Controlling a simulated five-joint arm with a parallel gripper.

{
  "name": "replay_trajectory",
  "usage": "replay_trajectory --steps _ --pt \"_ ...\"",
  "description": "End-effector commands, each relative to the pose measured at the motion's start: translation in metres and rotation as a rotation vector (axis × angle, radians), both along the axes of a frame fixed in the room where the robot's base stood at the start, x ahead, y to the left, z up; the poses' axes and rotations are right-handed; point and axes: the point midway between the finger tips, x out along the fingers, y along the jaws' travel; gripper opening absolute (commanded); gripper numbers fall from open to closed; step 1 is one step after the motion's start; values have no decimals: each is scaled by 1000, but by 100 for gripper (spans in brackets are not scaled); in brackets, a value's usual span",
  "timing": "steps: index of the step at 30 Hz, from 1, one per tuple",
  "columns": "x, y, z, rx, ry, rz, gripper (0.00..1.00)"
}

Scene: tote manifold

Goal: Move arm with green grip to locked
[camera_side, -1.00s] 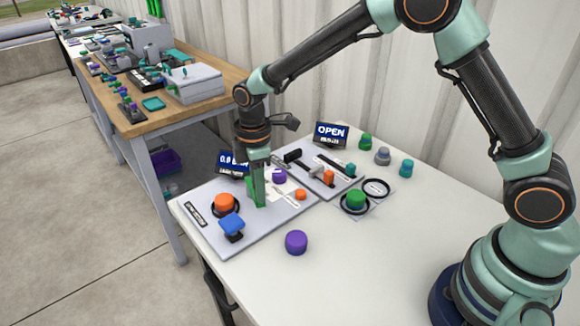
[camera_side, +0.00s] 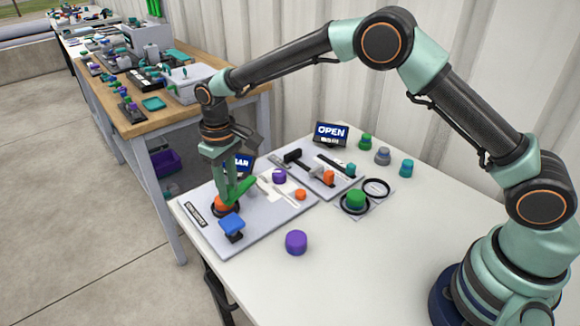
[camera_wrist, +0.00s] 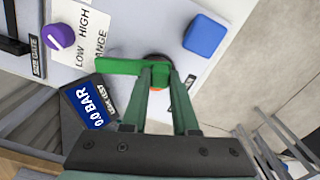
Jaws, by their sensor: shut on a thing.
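The arm with the green grip (camera_side: 243,188) is on the near-left grey panel (camera_side: 262,229). It also shows in the wrist view as a flat green bar (camera_wrist: 118,66), pointing left from between my fingers. My gripper (camera_side: 223,200) points down over the orange knob and is shut on the green grip near one end; it also shows in the wrist view (camera_wrist: 160,72). The orange knob (camera_side: 217,210) is partly hidden behind my fingers. The arm's pivot and any locked mark are hidden or too small to tell.
A blue square button (camera_side: 232,223) stands close in front of my gripper. A purple knob (camera_side: 279,177) and a small orange button (camera_side: 300,194) are to the right. A screen (camera_wrist: 94,105) reads 0.0 BAR; another (camera_side: 331,133) reads OPEN. A loose purple cap (camera_side: 296,242) lies on the table.

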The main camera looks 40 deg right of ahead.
Motion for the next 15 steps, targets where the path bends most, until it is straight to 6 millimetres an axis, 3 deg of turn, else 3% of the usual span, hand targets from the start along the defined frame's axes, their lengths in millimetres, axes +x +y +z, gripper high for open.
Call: replay_trajectory --steps 15 --pt "23 5 3 4 -7 -293 0"
